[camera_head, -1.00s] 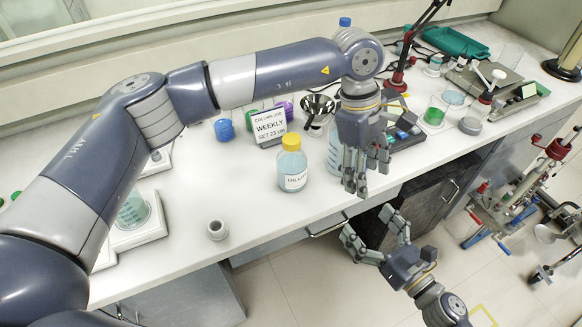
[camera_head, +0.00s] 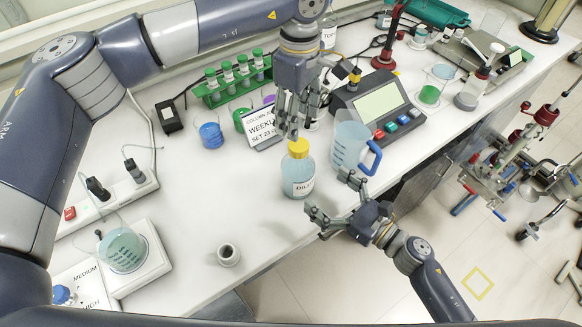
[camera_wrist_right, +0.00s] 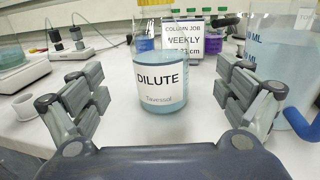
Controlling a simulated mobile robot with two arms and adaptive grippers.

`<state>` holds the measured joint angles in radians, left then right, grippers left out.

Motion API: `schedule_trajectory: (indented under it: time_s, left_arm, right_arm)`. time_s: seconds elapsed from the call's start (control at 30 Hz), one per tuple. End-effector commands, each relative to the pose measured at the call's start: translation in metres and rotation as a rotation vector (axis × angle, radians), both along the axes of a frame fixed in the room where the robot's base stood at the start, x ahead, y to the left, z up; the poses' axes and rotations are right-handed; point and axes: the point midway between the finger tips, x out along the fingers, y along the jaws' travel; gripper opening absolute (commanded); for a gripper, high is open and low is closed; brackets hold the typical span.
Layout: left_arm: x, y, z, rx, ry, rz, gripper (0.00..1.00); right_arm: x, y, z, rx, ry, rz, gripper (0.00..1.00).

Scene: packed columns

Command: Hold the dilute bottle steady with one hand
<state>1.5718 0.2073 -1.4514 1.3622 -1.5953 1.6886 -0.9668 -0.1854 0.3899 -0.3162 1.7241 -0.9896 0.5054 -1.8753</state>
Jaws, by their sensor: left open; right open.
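The dilute bottle (camera_head: 297,172) stands upright on the white bench. It is clear with pale blue liquid, a yellow cap and a white label; in the right wrist view the bottle (camera_wrist_right: 160,62) shows the word DILUTE. My left gripper (camera_head: 291,125) is open just above and behind the yellow cap; whether it touches the cap I cannot tell. My right gripper (camera_head: 330,203) is open at the bench's front edge, right and in front of the bottle. In the right wrist view the bottle is centred beyond the spread fingers of the right gripper (camera_wrist_right: 168,105), with a gap to them.
A measuring jug (camera_head: 350,147) with a blue handle stands close right of the bottle. A weekly sign (camera_head: 262,127) stands behind it. A stirrer with a beaker (camera_head: 122,250) is at the left. Bench between them is clear.

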Motion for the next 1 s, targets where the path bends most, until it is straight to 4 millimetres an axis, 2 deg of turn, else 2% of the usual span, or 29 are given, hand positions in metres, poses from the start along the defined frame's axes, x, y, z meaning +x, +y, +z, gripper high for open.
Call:
schedule_trajectory:
  time_s: [0.3, 0.5, 0.93, 1.0]
  left_arm:
    - [0.000, 0.000, 0.000, -0.001, 0.001, 0.000, 0.55]
    - [0.000, 0.000, 0.000, -0.001, 0.001, 0.000, 0.55]
    - [0.000, 0.000, 0.000, -0.001, 0.001, 0.000, 0.55]
    - [0.000, 0.000, 0.000, -0.001, 0.001, 0.000, 0.55]
  right_arm:
    - [0.040, 0.043, 0.001, 0.000, -0.003, -0.001, 0.94]
    - [0.056, 0.062, 0.000, -0.001, -0.001, -0.001, 0.94]
    - [0.062, 0.068, 0.000, -0.001, 0.000, -0.001, 0.94]
    - [0.062, 0.068, 0.000, -0.001, 0.000, -0.001, 0.78]
